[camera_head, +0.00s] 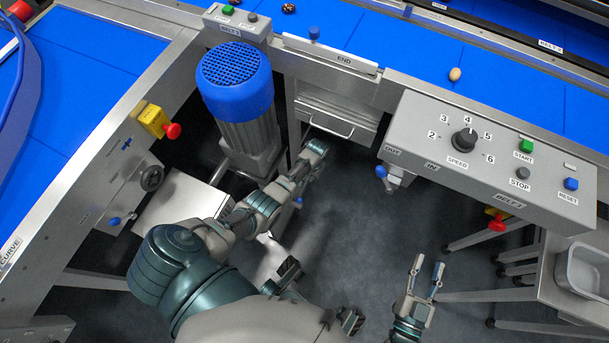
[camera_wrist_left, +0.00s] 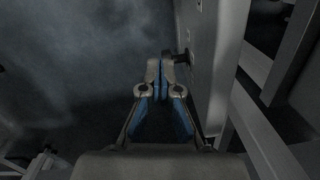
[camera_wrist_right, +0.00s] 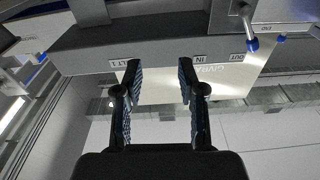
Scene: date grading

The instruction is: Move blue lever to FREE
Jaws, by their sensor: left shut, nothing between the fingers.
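No FREE label is readable, so I cannot tell which blue part is the named lever. A small blue-tipped handle (camera_head: 299,201) shows just below my left gripper (camera_head: 314,154). A blue-knobbed lever (camera_head: 381,171) hangs under the control box by the OUT and IN labels; it also shows in the right wrist view (camera_wrist_right: 252,43). My left gripper is shut and empty beside the grey machine frame. In the left wrist view its closed tips (camera_wrist_left: 161,68) are close to a dark stub (camera_wrist_left: 184,58) on a grey panel; contact is unclear. My right gripper (camera_head: 426,278) is open and empty.
The control box (camera_head: 420,125) carries a speed dial and buttons. A blue-topped motor (camera_head: 236,85) stands left of my left gripper. Other blue knobs are at END (camera_head: 314,33) and on the left frame (camera_head: 115,221). Open floor (camera_head: 350,225) lies between the arms.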

